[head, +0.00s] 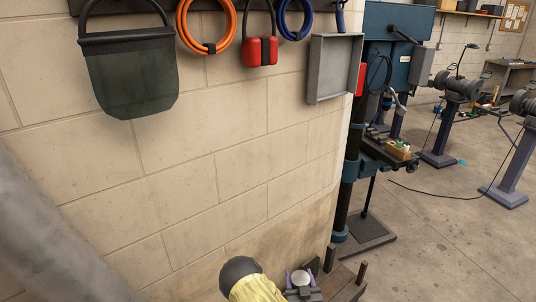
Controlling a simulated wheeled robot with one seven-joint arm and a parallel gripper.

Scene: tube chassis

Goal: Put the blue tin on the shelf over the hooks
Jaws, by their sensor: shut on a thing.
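My gripper (301,281) is low in the head view, near the bottom edge, seen from above. Its two pale fingers are shut on a round thing with a whitish top (301,278), which looks like the tin. Its sides are hidden, so I cannot see any blue on it. The hooks' dark rail (165,5) runs along the top edge of the view, high on the wall. The shelf over it is out of view. My gripper is far below the rail.
From the rail hang a dark bag (130,78), an orange coil (190,40), red ear defenders (260,52) and a blue coil (306,20). A grey tray (334,70) is beside them. A wooden stand (343,285) is close to my gripper. A drill press (352,150) stands right.

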